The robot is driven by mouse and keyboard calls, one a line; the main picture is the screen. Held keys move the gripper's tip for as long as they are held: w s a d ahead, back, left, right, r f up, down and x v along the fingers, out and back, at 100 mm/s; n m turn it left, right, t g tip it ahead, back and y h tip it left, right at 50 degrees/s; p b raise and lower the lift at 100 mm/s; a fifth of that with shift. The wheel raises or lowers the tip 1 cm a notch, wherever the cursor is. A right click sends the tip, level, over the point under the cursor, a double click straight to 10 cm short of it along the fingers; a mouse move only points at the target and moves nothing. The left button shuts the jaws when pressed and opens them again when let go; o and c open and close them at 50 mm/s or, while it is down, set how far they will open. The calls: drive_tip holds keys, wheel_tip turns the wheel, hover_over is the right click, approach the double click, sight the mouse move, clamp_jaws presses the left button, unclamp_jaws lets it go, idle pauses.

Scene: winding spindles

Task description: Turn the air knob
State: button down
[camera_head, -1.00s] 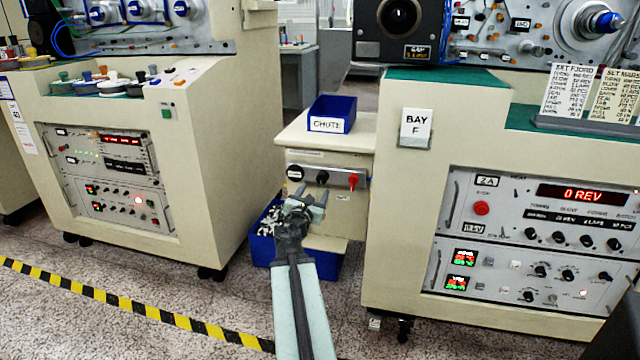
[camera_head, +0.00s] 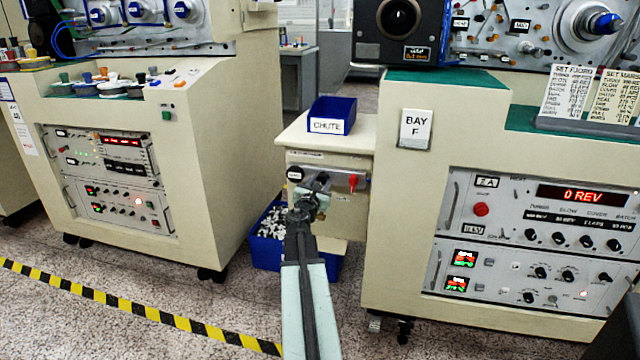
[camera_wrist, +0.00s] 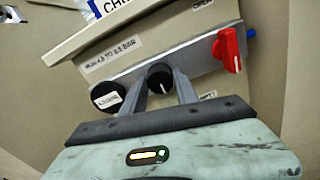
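In the wrist view, a black round knob (camera_wrist: 160,78) with a white pointer line sits in the middle of a grey metal strip (camera_wrist: 205,55). My gripper (camera_wrist: 160,84) is open, with one finger to each side of this knob; whether the fingers touch it I cannot tell. A red handle (camera_wrist: 227,48) is on the strip's right end and a black round part with a white label (camera_wrist: 108,97) on its left. In the head view my gripper (camera_head: 319,186) is in front of the strip and hides the knob; the red handle (camera_head: 354,182) shows to its right.
A blue bin marked CHUTE (camera_head: 332,115) stands on top of the cream box. A blue crate of small white parts (camera_head: 263,251) is on the floor below. Cream cabinets stand at left (camera_head: 215,170) and right (camera_head: 395,230), leaving a narrow gap for my arm.

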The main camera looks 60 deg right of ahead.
drive_tip(key=shift+a, duration=0.1)
drive_tip(key=m, duration=0.2)
drive_tip(key=shift+m, duration=0.4)
drive_tip(key=m, duration=0.6)
idle(0.4)
drive_tip(key=c, duration=0.9)
unclamp_jaws()
drive_tip(key=shift+c, duration=0.2)
